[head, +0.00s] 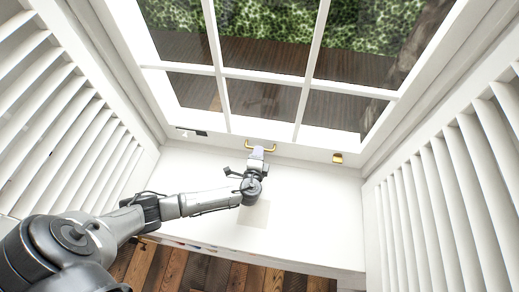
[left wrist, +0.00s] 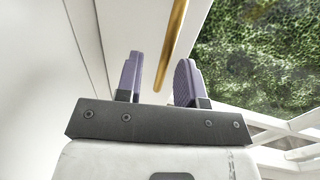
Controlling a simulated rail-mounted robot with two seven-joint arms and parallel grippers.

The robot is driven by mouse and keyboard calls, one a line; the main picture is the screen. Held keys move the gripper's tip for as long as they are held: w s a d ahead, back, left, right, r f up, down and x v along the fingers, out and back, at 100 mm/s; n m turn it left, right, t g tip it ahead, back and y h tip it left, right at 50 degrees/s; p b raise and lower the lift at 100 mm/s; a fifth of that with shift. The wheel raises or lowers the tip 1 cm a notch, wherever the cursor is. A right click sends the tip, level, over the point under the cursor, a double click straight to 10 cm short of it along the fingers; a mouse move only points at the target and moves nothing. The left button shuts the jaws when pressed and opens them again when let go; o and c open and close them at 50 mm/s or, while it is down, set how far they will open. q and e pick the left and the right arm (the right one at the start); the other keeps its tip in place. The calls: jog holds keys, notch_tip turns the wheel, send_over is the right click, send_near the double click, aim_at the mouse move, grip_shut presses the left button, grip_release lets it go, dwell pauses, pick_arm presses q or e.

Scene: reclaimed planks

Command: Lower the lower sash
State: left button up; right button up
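The lower sash (head: 232,124) is a white frame with a grid of panes, in the upper middle of the head view. A gold handle (head: 272,149) is on its bottom rail. I cannot tell how far the sash is raised. My left gripper (head: 258,151) reaches the handle from the front. In the left wrist view my left gripper (left wrist: 158,80) is open, with its two purple-grey fingers apart. The gold bar of the handle (left wrist: 174,38) shows in the gap between them, beyond the fingertips or level with them. My right gripper is not in view.
A white sill (head: 310,205) lies below the window, mostly clear. White louvred shutters stand on the left (head: 70,125) and right (head: 450,190). A small gold fitting (head: 338,158) is right of the handle. A wooden floor (head: 200,268) shows at the bottom.

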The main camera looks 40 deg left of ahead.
pick_arm(q)
jog(key=p+v, duration=0.1)
jog(key=v, duration=1)
dwell(0.3)
